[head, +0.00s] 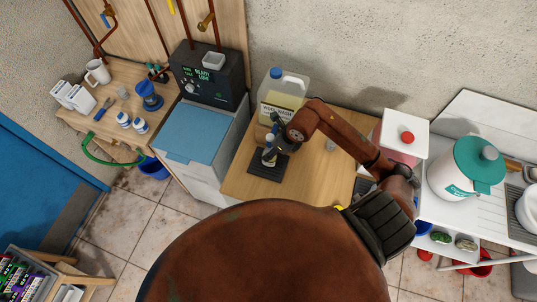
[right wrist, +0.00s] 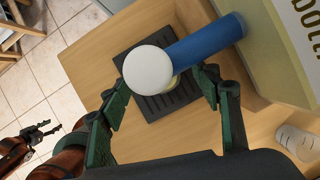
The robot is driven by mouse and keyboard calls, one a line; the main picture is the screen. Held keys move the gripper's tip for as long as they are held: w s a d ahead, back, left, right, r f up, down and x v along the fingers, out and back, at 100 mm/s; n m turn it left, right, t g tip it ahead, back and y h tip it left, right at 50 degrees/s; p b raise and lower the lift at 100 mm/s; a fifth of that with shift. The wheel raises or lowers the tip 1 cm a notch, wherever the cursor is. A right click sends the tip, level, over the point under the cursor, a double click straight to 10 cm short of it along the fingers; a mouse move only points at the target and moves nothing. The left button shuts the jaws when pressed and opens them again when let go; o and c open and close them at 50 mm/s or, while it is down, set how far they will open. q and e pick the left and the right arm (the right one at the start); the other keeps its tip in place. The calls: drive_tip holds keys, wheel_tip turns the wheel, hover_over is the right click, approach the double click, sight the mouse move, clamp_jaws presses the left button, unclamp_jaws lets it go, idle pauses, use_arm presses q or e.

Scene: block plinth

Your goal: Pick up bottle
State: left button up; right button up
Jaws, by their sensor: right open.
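The small bottle (head: 269,156) stands on a black ribbed mat (head: 267,174) on the wooden counter, partly covered by my right gripper (head: 279,136). In the right wrist view a white round top (right wrist: 147,68) and a blue cylindrical part (right wrist: 205,41) show close to the camera; how they join the bottle is unclear. My right gripper (right wrist: 160,103) is open, its green-black fingers to either side below the white top. I cannot tell whether they touch it. My left gripper (right wrist: 52,128) appears small at the lower left of the right wrist view, apparently open and empty.
A large jug with a yellow label (head: 280,100) stands right behind the bottle. A black machine (head: 208,75) and a blue-lidded unit (head: 193,135) are at the left.

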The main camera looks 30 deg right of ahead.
drive_tip(key=x, duration=0.2)
drive_tip(key=shift+a+f, duration=0.15)
drive_tip(key=shift+f, duration=0.25)
drive_tip(key=shift+w+f, duration=0.1)
drive_tip(key=shift+w, duration=0.05)
drive_tip(key=shift+c, duration=0.3)
drive_tip(key=c, duration=1.4)
use_arm(q)
drive_tip(key=w, duration=0.3)
drive_tip(key=shift+d+r, duration=0.2)
drive_tip(key=shift+r, duration=0.1)
drive_tip(key=shift+s, duration=0.1)
